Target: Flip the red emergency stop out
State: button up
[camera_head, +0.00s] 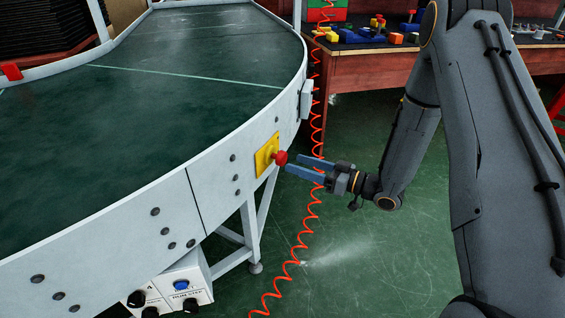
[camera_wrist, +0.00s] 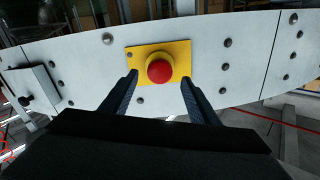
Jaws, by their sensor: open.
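The red emergency stop (camera_head: 280,158) is a mushroom button on a yellow plate (camera_head: 264,152), fixed to the white outer side wall of the curved conveyor. In the wrist view the red button (camera_wrist: 160,69) sits near the middle of the yellow plate (camera_wrist: 181,52). My gripper (camera_head: 303,165) is open and empty, just to the right of the button, pointing at it. In the wrist view its two fingers (camera_wrist: 158,90) are spread, one to each side of the button and slightly below it. I cannot tell whether the fingertips reach beside the button.
The conveyor wall (camera_head: 225,176) curves past the plate. A coiled red cable (camera_head: 311,206) hangs behind my gripper. A control box (camera_head: 180,287) with a blue button is low on the conveyor. A wooden workbench (camera_head: 375,65) with coloured parts stands behind. The green floor nearby is open.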

aim_at(286, 160)
jog(key=x, duration=0.6)
jog(key=shift+w+a, duration=0.2)
jog(key=shift+a, duration=0.05)
